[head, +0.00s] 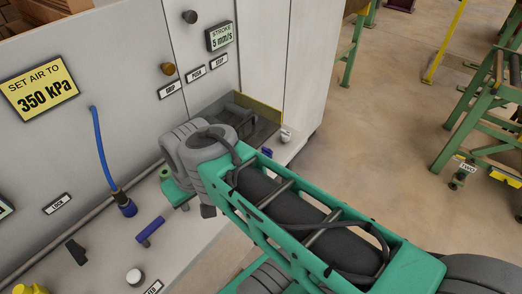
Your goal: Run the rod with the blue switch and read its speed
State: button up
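A small display (219,36) on the grey cabinet reads "STROKE 5 mm/s". On the bench below, a blue lever-like piece (150,231) lies left of my arm, and a smaller blue piece (266,152) shows right of my wrist. I cannot tell which is the blue switch. An open metal tray or recess (268,128) in the bench holds a dark grey mechanism (240,117); I cannot make out a rod for certain. My teal and grey arm reaches over the bench. My gripper (190,200) is mostly hidden by my wrist, and its opening does not show.
The panel carries labels GRIP, PUSH and STEP (218,61), a brass knob (168,71) and a "SET AIR TO 350 kPa" sign (41,89). A blue hose (102,150) stands above the bench. Green frames (480,120) stand right. Floor between is clear.

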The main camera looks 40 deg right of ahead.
aim_at(268, 152)
jog(key=u, duration=2.4)
jog(key=k, duration=0.75)
jog(key=z, duration=0.7)
jog(key=i, duration=0.45)
jog(key=u, duration=0.05)
